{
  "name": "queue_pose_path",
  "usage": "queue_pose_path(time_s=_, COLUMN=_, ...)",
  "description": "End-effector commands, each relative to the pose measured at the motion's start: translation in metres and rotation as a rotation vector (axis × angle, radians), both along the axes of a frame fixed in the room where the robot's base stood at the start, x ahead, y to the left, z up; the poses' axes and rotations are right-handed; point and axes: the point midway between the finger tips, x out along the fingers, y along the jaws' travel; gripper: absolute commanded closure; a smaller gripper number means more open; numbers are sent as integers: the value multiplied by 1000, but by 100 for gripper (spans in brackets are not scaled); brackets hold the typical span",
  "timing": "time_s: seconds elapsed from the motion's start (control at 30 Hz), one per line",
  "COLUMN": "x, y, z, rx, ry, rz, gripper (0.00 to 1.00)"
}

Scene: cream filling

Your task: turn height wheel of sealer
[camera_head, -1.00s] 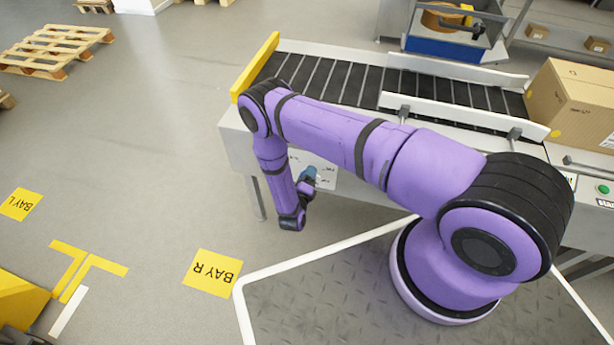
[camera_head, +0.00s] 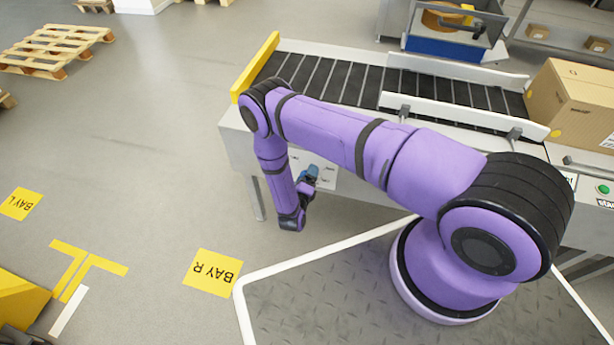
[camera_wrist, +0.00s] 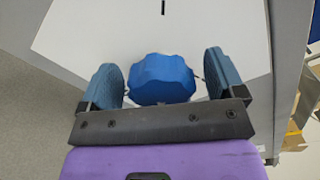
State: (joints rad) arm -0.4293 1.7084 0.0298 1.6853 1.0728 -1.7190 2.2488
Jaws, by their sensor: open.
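The height wheel (camera_wrist: 162,79) is a blue knob with a scalloped rim on a pale panel of the machine in the wrist view. My gripper (camera_wrist: 163,80) has its two blue fingers apart, one on each side of the wheel. In the head view my gripper (camera_head: 309,174) is at the pale panel (camera_head: 326,176) on the near side of the conveyor; the wheel cannot be made out there.
The roller conveyor (camera_head: 335,82) runs above the panel, with a yellow end plate (camera_head: 255,67) at its left. A cardboard box (camera_head: 575,100) stands at its right end, near a green button (camera_head: 603,189). Open floor lies to the left, with a BAY R mark (camera_head: 212,272).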

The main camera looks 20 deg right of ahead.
Motion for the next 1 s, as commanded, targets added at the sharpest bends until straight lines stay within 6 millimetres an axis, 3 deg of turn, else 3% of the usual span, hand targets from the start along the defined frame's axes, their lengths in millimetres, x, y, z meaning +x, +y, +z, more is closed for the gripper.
queue_pose_path(time_s=0.6, x=-76, y=56, z=-1, rx=0, ry=2, rz=2, gripper=12)
queue_pose_path(time_s=1.0, x=-87, y=63, z=0, rx=1, ry=1, rz=0, gripper=12)
